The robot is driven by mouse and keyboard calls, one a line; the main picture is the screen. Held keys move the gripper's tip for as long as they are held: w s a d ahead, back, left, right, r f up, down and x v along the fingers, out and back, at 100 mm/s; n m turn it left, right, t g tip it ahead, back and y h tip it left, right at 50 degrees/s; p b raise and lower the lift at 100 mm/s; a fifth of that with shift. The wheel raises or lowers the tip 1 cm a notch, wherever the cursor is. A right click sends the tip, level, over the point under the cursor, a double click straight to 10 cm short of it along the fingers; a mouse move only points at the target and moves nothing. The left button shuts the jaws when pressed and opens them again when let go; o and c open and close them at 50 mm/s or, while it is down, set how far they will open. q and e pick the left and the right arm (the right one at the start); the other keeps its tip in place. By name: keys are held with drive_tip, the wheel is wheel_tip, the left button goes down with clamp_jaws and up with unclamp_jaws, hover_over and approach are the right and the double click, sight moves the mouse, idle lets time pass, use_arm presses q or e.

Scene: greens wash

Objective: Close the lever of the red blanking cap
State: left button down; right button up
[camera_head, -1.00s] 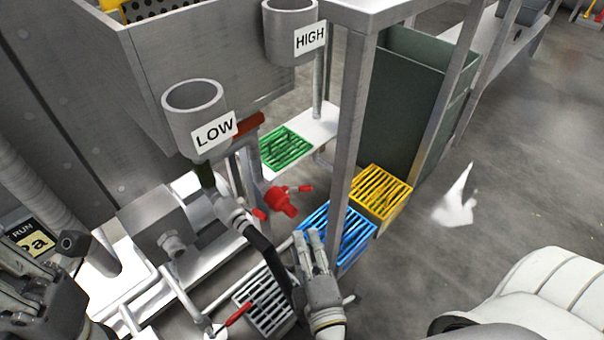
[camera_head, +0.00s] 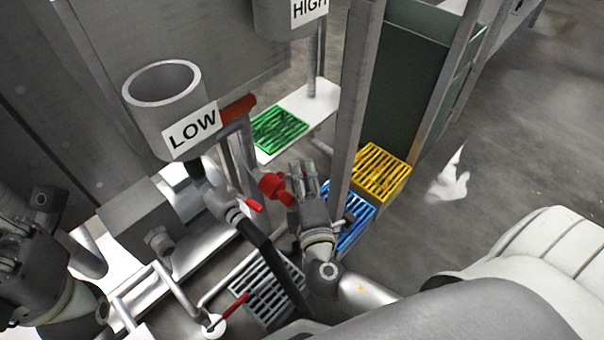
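The red blanking cap (camera_head: 275,187) is at the middle of the head view, on a pipe end below the LOW funnel. One short red lever arm (camera_head: 254,204) shows at its lower left. The arm on its right side is hidden behind my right gripper. My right gripper (camera_head: 303,172) is just right of the cap, its fingers pointing up the picture and close together. I cannot tell whether it touches the cap. My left gripper (camera_head: 14,258) is at the left edge, partly cut off, far from the cap.
The LOW funnel (camera_head: 163,84) and a black hose (camera_head: 262,243) stand close left of the cap. A metal post (camera_head: 352,110) rises right of my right gripper. Green (camera_head: 279,131), yellow (camera_head: 381,172) and blue (camera_head: 356,222) grates lie around. A red-handled valve (camera_head: 236,305) is below.

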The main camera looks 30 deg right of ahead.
drive_tip(key=shift+w+d, duration=0.15)
drive_tip(key=shift+w, duration=0.3)
clamp_jaws()
drive_tip(key=shift+m+h, duration=0.3)
drive_tip(key=shift+s+a+m+g+h+b, duration=0.15)
drive_tip(key=shift+s+m+g+h+b, duration=0.1)
drive_tip(key=shift+m+g+h, duration=0.55)
drive_tip(key=shift+s+a+m+g+h+b, duration=0.15)
drive_tip(key=shift+s+m+g+h, duration=0.3)
drive_tip(key=shift+h, duration=0.7)
drive_tip(key=shift+s+a+m+g+h+b, duration=0.15)
drive_tip(key=shift+m+g+h, duration=0.3)
drive_tip(key=shift+m+h, duration=0.4)
drive_tip(key=shift+w, duration=0.1)
